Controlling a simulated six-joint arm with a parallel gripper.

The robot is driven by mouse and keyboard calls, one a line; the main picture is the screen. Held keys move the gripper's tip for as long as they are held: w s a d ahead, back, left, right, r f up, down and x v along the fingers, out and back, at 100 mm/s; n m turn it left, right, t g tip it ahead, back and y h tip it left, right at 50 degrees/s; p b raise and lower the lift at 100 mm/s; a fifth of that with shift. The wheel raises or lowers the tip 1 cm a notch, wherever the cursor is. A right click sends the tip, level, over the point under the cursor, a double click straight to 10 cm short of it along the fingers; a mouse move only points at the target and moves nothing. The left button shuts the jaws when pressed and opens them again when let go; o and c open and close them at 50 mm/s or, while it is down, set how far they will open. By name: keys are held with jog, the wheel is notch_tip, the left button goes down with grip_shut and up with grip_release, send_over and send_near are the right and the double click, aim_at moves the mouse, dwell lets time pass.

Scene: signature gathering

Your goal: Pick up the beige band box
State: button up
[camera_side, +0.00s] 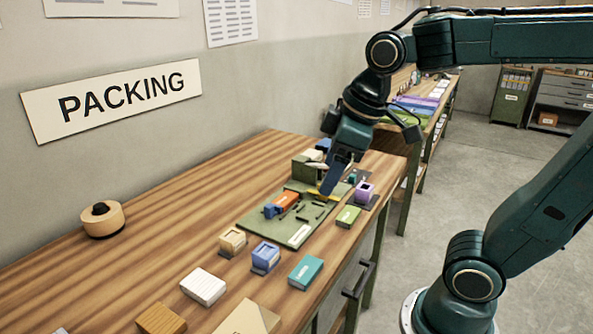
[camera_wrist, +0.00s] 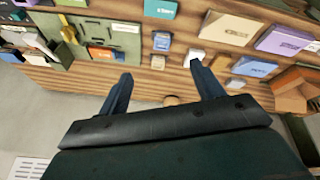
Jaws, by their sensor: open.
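A small beige box (camera_side: 232,241), likely the beige band box, sits on the wooden bench left of a blue box (camera_side: 265,256). In the wrist view the beige box (camera_wrist: 158,62) shows small, between and beyond my fingertips. My gripper (camera_side: 330,188) is above the far part of the green mat (camera_side: 290,236), well apart from the beige box. In the wrist view my gripper (camera_wrist: 161,72) has its two fingers spread with nothing between them. In the side view the fingertips partly overlap the items behind them.
A teal box (camera_side: 306,272), a white box (camera_side: 203,287) and a brown box (camera_side: 160,319) stand near the beige box. Orange and blue items lie on the mat. A purple box (camera_side: 364,192) is at the right edge. A round tan object (camera_side: 102,220) stands left; bench between is clear.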

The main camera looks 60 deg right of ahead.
jog(key=w+f+n+g, duration=0.2)
jog(key=w+n, duration=0.5)
jog(key=w, duration=0.6)
jog(key=n+g, duration=0.2)
jog(key=n, duration=0.5)
send_over(232, 234)
notch_tip(232, 234, down, 9)
jog(key=shift+a, duration=0.1)
jog(key=shift+f, duration=0.15)
jog(key=shift+f, duration=4.2)
jog(key=shift+f, duration=2.6)
